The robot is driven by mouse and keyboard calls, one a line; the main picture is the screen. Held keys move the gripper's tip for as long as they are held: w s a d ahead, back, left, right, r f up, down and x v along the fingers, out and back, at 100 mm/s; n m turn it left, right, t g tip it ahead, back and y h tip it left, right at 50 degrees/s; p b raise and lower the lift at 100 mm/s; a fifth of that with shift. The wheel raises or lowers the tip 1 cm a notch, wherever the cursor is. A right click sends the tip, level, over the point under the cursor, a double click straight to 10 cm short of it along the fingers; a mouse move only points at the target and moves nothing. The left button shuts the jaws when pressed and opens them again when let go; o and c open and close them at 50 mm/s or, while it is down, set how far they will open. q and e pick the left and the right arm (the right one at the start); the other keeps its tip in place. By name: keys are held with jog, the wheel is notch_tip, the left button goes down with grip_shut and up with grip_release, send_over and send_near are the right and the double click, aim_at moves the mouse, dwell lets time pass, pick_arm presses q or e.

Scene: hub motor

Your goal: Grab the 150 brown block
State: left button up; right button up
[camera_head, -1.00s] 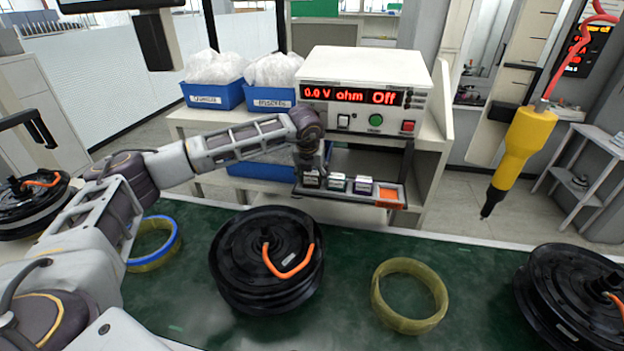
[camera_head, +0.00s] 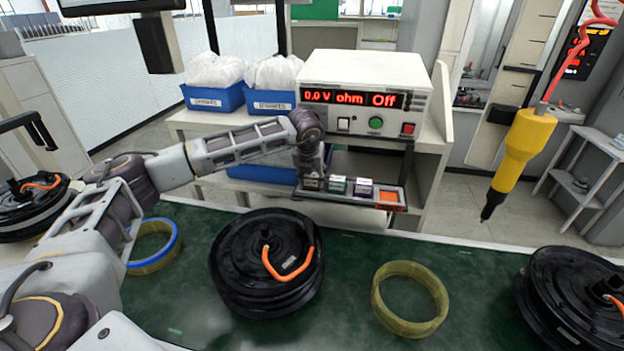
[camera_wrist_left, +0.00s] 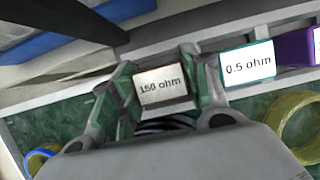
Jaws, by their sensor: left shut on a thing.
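The brown block shows its white "150 ohm" label in the left wrist view (camera_wrist_left: 160,86), between my gripper's fingers. My left gripper (camera_wrist_left: 158,98) is shut on this block, one finger on each side. In the head view the block (camera_head: 311,183) is small at the left end of the block tray (camera_head: 345,199), under my left gripper (camera_head: 311,172). I cannot tell whether it touches the tray floor. My right gripper is not in view.
A green-sided "0.5 ohm" block (camera_wrist_left: 248,66) stands just right of the held block, with a purple block (camera_head: 363,188) and an orange block (camera_head: 388,196) further right. The meter (camera_head: 365,82) stands above the tray. Motors, including one (camera_head: 265,255), and rings (camera_head: 409,298) lie on the green table.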

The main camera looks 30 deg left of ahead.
aim_at(312, 175)
pick_arm(q)
jog(key=shift+r+b, duration=0.3)
jog(key=shift+r, duration=1.25)
jog(key=shift+s+r, duration=0.2)
jog(key=shift+s+d, duration=0.15)
jog(key=shift+s, duration=0.55)
jog(key=s+d+b, duration=0.3)
jog(key=s+d, duration=0.1)
jog(key=s, duration=1.1)
jog(key=shift+s+d, duration=0.15)
jog(key=shift+s, duration=0.2)
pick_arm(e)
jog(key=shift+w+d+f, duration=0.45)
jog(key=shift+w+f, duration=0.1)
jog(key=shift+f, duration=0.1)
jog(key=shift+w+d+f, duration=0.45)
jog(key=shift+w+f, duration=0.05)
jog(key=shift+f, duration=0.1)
